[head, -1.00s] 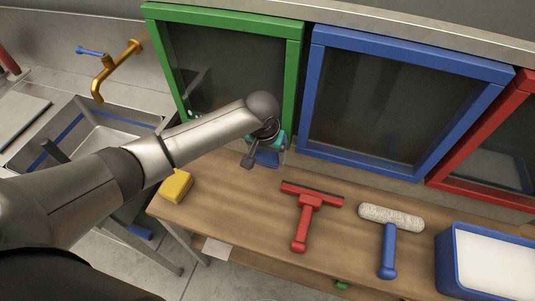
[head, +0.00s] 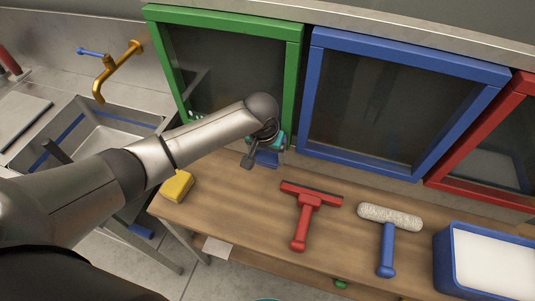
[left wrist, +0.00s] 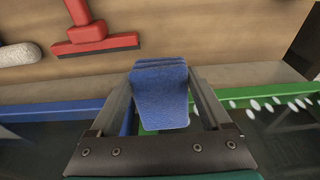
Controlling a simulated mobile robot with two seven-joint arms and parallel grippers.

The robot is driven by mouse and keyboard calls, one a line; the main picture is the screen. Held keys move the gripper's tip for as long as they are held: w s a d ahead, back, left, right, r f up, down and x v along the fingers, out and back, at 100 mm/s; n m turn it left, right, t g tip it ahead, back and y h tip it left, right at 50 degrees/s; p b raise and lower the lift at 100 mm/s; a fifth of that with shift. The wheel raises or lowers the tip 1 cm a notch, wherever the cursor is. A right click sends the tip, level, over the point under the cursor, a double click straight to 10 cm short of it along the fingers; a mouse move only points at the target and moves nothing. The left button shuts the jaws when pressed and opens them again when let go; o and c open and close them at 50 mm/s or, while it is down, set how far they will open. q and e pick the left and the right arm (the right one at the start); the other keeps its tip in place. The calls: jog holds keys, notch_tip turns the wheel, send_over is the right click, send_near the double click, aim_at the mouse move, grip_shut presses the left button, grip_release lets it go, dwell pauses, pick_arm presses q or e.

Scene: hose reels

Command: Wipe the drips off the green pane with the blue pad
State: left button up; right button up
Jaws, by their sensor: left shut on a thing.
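The green pane's frame (head: 228,21) stands upright at the back of the bench, with dark glass inside. White drips (head: 196,116) show low on the glass, just left of my arm. In the left wrist view a row of white drips (left wrist: 268,106) lies beside the green frame's lower bar (left wrist: 270,91). My left gripper (head: 268,150) is in front of the pane's lower right corner, shut on the blue pad (head: 267,158). The pad (left wrist: 160,95) also shows between the fingers in the left wrist view. I cannot tell whether it touches the glass. My arm hides part of the pane. My right gripper is not in view.
A blue-framed pane (head: 408,51) and a red-framed pane (head: 465,150) stand to the right. A yellow sponge (head: 177,186), red squeegee (head: 303,215), paint roller (head: 388,240) and blue tray (head: 447,262) are on the bench. A sink (head: 85,125) with an orange tap (head: 110,72) is left.

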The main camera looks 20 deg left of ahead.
pick_arm(q)
jog(key=shift+w+a+r+p, duration=0.1)
jog(key=shift+a+p, duration=0.25)
jog(key=shift+a, duration=0.25)
jog(key=shift+w+a+r+p, duration=0.1)
jog(key=shift+a+p, duration=0.2)
jog(key=shift+a, duration=0.3)
jog(key=a+p, duration=0.1)
jog(key=a, duration=2.1)
jog(key=shift+w, duration=0.35)
jog(key=a+b, duration=0.1)
jog(key=a, duration=0.2)
jog(key=shift+a+f, duration=0.1)
jog(key=shift+f, duration=0.05)
dwell(0.5)
